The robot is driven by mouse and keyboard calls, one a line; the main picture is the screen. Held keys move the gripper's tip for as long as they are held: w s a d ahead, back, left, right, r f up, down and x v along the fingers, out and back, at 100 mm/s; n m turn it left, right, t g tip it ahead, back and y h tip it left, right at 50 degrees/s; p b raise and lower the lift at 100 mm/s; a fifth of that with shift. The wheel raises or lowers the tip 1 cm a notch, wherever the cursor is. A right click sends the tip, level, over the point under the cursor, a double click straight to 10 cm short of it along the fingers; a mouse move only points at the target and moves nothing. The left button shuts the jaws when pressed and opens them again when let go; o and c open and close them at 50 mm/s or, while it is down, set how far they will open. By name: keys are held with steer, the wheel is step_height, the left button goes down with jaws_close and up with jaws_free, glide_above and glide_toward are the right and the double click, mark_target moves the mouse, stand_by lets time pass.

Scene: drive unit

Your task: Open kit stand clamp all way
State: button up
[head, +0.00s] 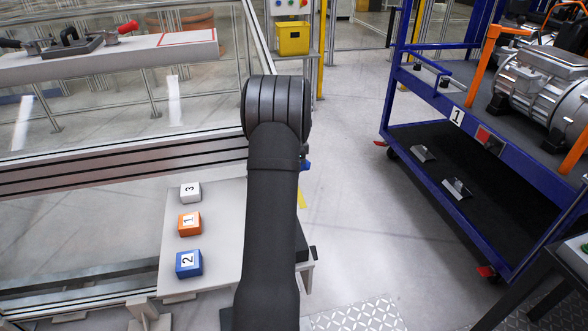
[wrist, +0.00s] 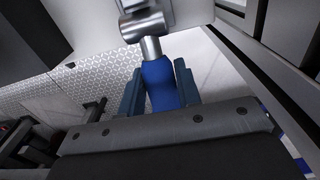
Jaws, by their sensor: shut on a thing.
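In the wrist view, a blue handle (wrist: 158,82) extends from a shiny metal joint (wrist: 148,32) below a grey metal part. I take it for the kit stand clamp's handle. My gripper (wrist: 160,88) has its two dark blue fingers on either side of the handle and is shut on it. In the head view my own arm hides the gripper and most of the clamp. Only a small blue bit (head: 307,165) shows at the arm's right edge; I cannot tell whether it is handle or finger. How far the clamp is open cannot be seen.
A pale stand top (head: 225,215) holds a white block 3 (head: 190,193), an orange block 1 (head: 189,224) and a blue block 2 (head: 188,264). A blue cart (head: 440,101) with a motor (head: 540,85) stands right. Floor (head: 350,200) between them is clear. A glass fence is at left.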

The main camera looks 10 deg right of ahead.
steer(key=shift+a+r, duration=0.55)
steer(key=shift+r, duration=0.35)
steer(key=shift+a+r, duration=0.5)
steer(key=shift+a, duration=0.1)
steer(key=shift+a+r, duration=0.2)
steer(key=shift+a, duration=0.5)
steer(key=shift+a+r, duration=0.2)
steer(key=shift+a, duration=0.45)
steer(key=shift+a+f, duration=0.1)
steer(key=shift+a, duration=0.45)
steer(key=shift+c, duration=0.3)
steer(key=o, duration=0.8)
steer(key=shift+s+f, duration=0.15)
step_height(320, 180, up, 10)
steer(key=shift+d+f, duration=0.1)
steer(key=shift+f, duration=0.15)
